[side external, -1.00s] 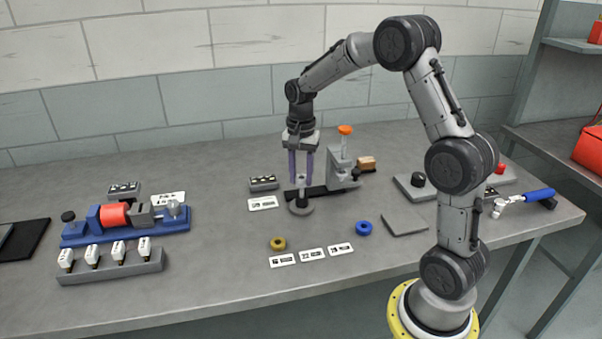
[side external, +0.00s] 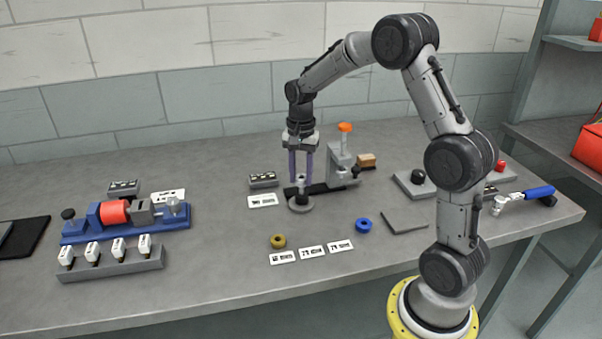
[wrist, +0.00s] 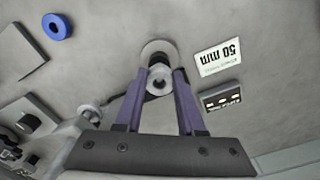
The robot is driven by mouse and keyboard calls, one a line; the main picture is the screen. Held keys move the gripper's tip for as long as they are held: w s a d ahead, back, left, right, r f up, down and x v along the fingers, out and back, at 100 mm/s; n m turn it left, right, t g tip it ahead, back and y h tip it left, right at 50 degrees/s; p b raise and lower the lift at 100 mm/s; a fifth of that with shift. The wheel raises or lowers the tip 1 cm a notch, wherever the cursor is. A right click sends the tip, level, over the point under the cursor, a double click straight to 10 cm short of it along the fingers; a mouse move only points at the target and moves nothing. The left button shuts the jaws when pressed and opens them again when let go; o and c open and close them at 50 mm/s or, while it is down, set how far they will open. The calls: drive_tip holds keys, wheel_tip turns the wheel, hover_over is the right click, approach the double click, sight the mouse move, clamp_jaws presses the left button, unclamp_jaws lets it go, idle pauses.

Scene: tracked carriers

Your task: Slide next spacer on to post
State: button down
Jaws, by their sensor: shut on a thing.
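My gripper (side external: 301,170) is upright over the post, its two long purple fingers shut on a grey spacer (wrist: 160,78). The post stands on a round grey base (side external: 301,205), which also shows in the wrist view (wrist: 152,47) just beyond the spacer. The held spacer is at or just above the post top; I cannot tell whether the post is inside its hole. A brass-coloured spacer ring (side external: 278,242) and a blue spacer ring (side external: 364,225) lie flat on the bench in front of the post, apart from each other.
A grey clamp with an orange knob (side external: 345,128) stands close behind the post to the right. Label cards (side external: 312,252) lie in front. A blue fixture with a red cylinder (side external: 115,212) and a rack of white pieces (side external: 112,262) are at left. A blue-handled tool (side external: 538,193) lies right.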

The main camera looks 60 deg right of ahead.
drive_tip(key=shift+f, duration=0.15)
drive_tip(key=shift+c, duration=2.2)
unclamp_jaws()
drive_tip(key=shift+o, duration=0.2)
drive_tip(key=o, duration=0.4)
drive_tip(key=shift+r, duration=4.05)
